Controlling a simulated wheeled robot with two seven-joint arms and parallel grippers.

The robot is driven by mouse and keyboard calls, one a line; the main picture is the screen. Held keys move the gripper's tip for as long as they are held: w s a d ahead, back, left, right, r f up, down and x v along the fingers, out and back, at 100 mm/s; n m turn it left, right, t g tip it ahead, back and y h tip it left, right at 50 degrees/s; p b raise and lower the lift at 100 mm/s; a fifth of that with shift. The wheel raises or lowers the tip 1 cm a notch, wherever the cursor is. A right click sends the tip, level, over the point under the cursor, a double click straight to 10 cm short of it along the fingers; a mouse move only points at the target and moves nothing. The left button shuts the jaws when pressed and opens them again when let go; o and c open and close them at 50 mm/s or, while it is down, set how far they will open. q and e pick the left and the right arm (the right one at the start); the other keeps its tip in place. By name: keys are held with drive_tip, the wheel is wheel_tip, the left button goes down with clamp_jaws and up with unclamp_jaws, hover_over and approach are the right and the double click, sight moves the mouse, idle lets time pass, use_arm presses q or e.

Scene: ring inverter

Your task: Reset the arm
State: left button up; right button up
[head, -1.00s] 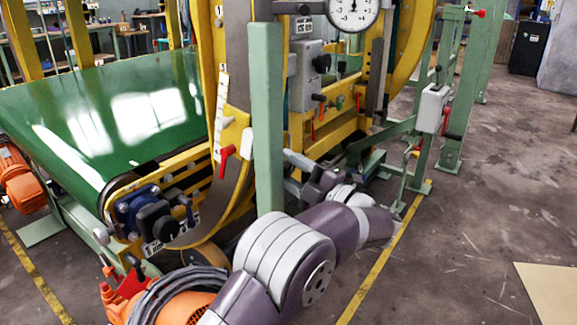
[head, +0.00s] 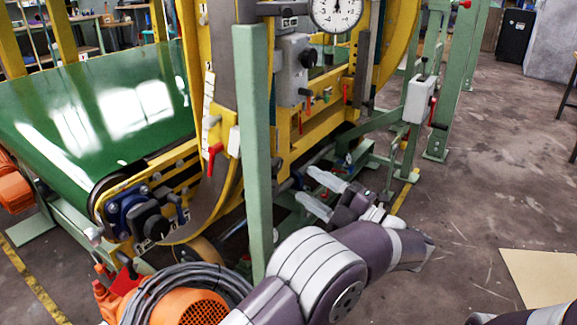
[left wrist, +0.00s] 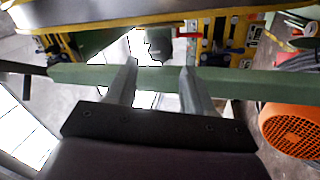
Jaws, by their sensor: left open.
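My left arm comes in from the bottom of the head view, with grey and purple links. Its gripper (head: 305,184) is open, with two pale fingers apart and nothing visible between them. It is low beside the machine, to the right of the green upright post (head: 254,150). In the left wrist view the open fingers (left wrist: 158,70) overlap a green beam (left wrist: 90,76) that crosses the picture; whether they touch it I cannot tell. Part of my right arm shows at the bottom right of the head view; its gripper is out of view.
The ring machine's yellow frame (head: 216,165) and green belt (head: 95,110) fill the left. An orange motor (head: 190,306) sits low by my left arm and also shows in the left wrist view (left wrist: 291,131). A grey control box (head: 294,68) is above. Open floor (head: 480,175) lies to the right.

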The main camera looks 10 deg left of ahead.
use_arm(q)
drive_tip(key=v, duration=0.3)
drive_tip(key=shift+s+d+f, duration=0.1)
drive_tip(key=shift+d, duration=0.1)
